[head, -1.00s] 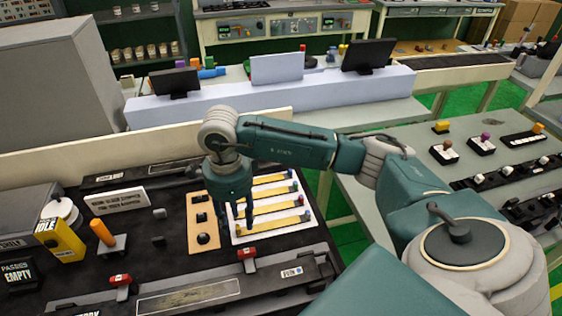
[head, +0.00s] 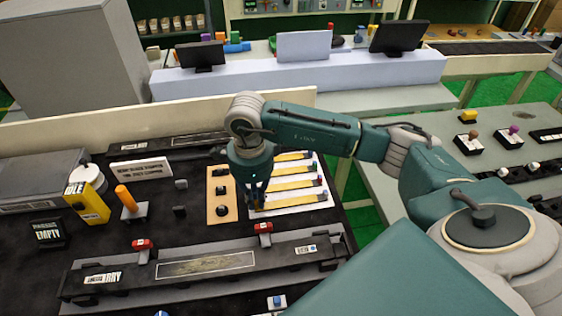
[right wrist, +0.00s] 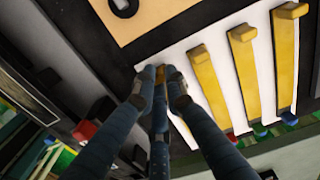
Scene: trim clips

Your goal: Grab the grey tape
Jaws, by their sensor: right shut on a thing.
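A white board (head: 281,211) carries several yellow strips with small coloured ends, also seen in the right wrist view (right wrist: 222,58). My right gripper (head: 257,206) points down at the left end of the nearest yellow strip (head: 292,198). In the right wrist view its fingertips (right wrist: 161,82) are shut on the small yellow end block (right wrist: 160,72) of that strip, at the board's edge. The fingers hide most of this strip, and I cannot tell whether it is lifted. I cannot make out anything as a grey tape. My left gripper is not in view.
A tan panel (head: 221,210) with black knobs lies just left of the board. A long dark fixture (head: 200,266) with red clamps (head: 143,244) runs in front. A yellow block (head: 87,203) and an orange handle (head: 125,198) stand further left.

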